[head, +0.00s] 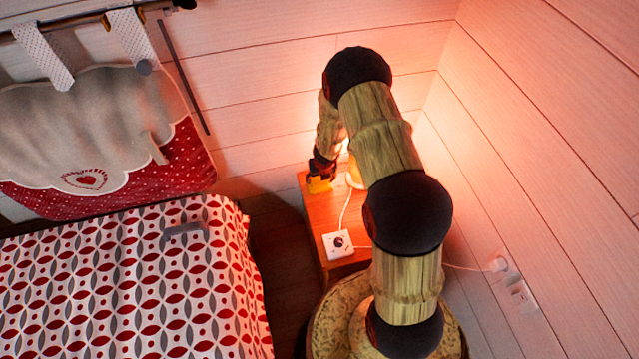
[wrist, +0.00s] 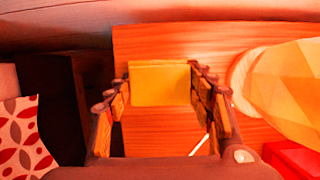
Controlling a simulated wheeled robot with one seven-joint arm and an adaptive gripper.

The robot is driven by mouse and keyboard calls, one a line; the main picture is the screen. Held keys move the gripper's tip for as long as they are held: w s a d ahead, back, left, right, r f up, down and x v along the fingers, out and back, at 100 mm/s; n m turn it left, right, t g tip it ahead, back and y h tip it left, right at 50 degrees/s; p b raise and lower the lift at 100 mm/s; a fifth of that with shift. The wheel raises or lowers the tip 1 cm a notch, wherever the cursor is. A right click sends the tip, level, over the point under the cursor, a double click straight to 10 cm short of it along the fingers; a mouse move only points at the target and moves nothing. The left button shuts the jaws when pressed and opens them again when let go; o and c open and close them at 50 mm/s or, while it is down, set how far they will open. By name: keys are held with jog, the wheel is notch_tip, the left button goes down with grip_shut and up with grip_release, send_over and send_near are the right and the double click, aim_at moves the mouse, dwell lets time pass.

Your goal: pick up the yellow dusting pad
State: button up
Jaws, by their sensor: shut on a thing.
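The yellow dusting pad (wrist: 160,86) sits between the two fingers of my gripper (wrist: 160,74) in the wrist view, with a finger against each side. My gripper is shut on it. In the head view, the pad (head: 319,185) is a small yellow block below my gripper (head: 320,176), at the far left corner of the wooden nightstand (head: 314,212). I cannot tell whether the pad touches the nightstand top or is just above it. My gripper hides part of the pad in the head view.
A glowing lamp (wrist: 290,85) stands right of the pad, close to my right finger. A white box with a dark dial (head: 338,244) and a white cord lie nearer on the nightstand. The patterned bed (head: 130,285) is at left; plank walls close the back and right.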

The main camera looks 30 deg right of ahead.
jog(key=shift+c, duration=0.5)
jog(key=shift+r+p, duration=0.6)
jog(key=shift+r, duration=0.2)
notch_tip(320, 180, up, 2)
jog(key=shift+r+p, duration=0.1)
jog(key=shift+p, duration=0.65)
jog(key=s+a+r, duration=0.2)
jog(key=s+r, duration=0.7)
jog(key=s, duration=0.4)
jog(key=shift+s+p, duration=0.35)
jog(key=shift+s, duration=0.05)
jog(key=shift+r, duration=0.1)
